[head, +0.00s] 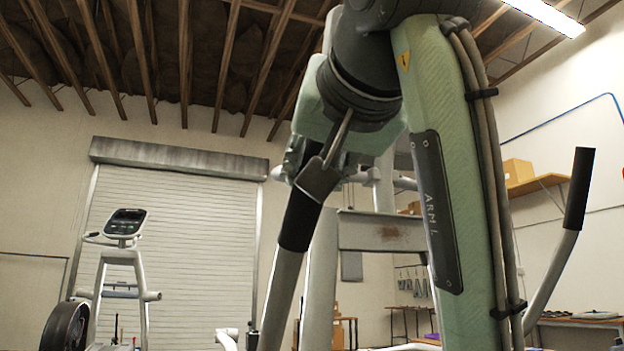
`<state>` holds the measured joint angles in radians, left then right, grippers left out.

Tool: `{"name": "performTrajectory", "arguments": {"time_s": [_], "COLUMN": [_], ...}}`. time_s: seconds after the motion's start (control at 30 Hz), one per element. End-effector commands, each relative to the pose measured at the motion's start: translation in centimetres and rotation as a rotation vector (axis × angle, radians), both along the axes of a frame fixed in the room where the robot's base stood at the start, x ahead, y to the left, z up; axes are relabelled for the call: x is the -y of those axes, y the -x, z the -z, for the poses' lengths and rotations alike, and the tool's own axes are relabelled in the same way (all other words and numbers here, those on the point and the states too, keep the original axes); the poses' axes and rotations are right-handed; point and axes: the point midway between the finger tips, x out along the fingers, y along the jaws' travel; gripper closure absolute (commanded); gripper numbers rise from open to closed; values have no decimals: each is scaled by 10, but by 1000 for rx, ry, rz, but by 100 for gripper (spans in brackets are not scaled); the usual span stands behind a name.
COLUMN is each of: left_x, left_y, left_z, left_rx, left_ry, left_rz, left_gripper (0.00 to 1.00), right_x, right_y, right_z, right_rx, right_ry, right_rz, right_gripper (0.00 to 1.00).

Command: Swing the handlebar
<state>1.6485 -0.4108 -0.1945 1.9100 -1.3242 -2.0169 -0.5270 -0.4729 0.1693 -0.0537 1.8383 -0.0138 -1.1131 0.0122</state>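The left handlebar (277,290) of an exercise machine is a pale metal tube, leaning up and to the right, with a black grip (302,216). My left gripper (312,168) is at the upper part of this grip. One finger with a flat pad overlaps the grip in front; other finger parts show behind and to its left. Whether the fingers press on the grip cannot be seen. The other handlebar (553,272) with its black grip (578,188) stands at the right, apart from my arm. My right gripper is not in view.
The machine's pale frame (380,233) stands behind my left arm, which covers much of the middle. Another exercise machine with a console (125,222) stands at the left, before a roller door (190,235). A shelf with a cardboard box (516,173) is on the right wall.

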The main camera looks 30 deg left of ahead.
Motion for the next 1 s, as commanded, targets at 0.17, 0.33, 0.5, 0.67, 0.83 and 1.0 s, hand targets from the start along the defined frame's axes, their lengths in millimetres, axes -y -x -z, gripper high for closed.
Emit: {"name": "performTrajectory", "arguments": {"time_s": [0.17,0.33,0.5,0.67,0.83,1.0], "left_x": [-1,-1,0,0,0,0], "left_y": [1,1,1,1,2,2], "left_z": [-6,-5,-4,-4,-18,-51], "left_rx": [11,11,9,8,9,10], "left_ry": [-11,-10,-9,-7,-7,-9], "left_rz": [-3,-3,-3,-2,-3,-3], "left_gripper": [100,55,48,48,48,48], "right_x": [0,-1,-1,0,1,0], "right_y": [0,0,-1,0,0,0], "right_z": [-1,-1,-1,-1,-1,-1], "right_rx": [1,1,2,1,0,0], "right_ry": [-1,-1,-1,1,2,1], "right_rz": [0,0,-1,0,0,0], "right_gripper": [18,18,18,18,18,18]}}
